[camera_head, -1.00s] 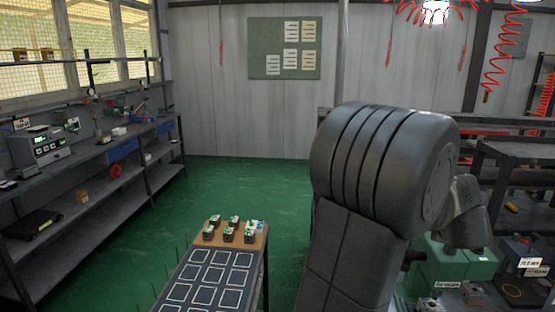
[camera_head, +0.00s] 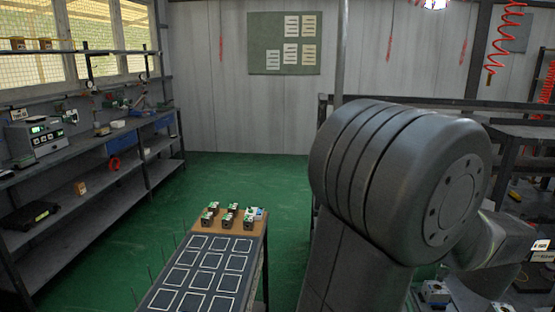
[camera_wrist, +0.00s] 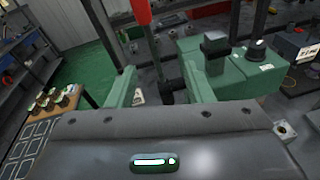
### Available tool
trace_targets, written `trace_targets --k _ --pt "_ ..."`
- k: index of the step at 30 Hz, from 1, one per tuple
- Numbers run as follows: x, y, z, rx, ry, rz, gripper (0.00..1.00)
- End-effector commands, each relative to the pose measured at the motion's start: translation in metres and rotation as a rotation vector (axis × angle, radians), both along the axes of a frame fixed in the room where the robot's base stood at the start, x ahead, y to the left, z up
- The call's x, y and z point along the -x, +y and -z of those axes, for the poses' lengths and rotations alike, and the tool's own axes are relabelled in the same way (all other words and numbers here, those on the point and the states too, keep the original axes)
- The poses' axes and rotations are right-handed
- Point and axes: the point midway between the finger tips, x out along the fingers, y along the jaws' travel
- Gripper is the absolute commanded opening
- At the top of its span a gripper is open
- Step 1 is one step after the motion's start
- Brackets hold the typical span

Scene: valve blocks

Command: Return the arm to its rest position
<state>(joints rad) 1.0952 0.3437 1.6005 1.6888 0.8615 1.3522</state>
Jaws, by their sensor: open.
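My arm (camera_head: 400,185) fills the right of the head view, with its large rounded dark joint in front and a forearm link (camera_head: 500,255) reaching down to the right. My gripper (camera_wrist: 165,140) shows in the wrist view as a dark housing with bolts and a lit white-and-green indicator along the bottom. In the head view the gripper is hidden behind the arm or out of frame.
A table (camera_head: 262,245) with several small valve blocks (camera_head: 228,220) and a dark board of white squares (camera_head: 205,270) stands left of my arm. A green fixture (camera_wrist: 235,75) lies beyond the gripper. Shelves (camera_head: 75,180) line the left wall; green floor between is clear.

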Motion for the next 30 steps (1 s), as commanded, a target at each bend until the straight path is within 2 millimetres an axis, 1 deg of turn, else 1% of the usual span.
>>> trace_targets --k 1,15,22,30 --pt "0.003 -0.001 0.008 0.002 -0.013 0.003 0.47" --pt "0.019 0.003 0.027 0.015 -0.137 0.002 0.47" --pt "0.024 0.005 0.032 0.022 -0.181 0.001 0.47" --pt "0.026 0.006 0.032 0.023 -0.201 0.001 0.47"
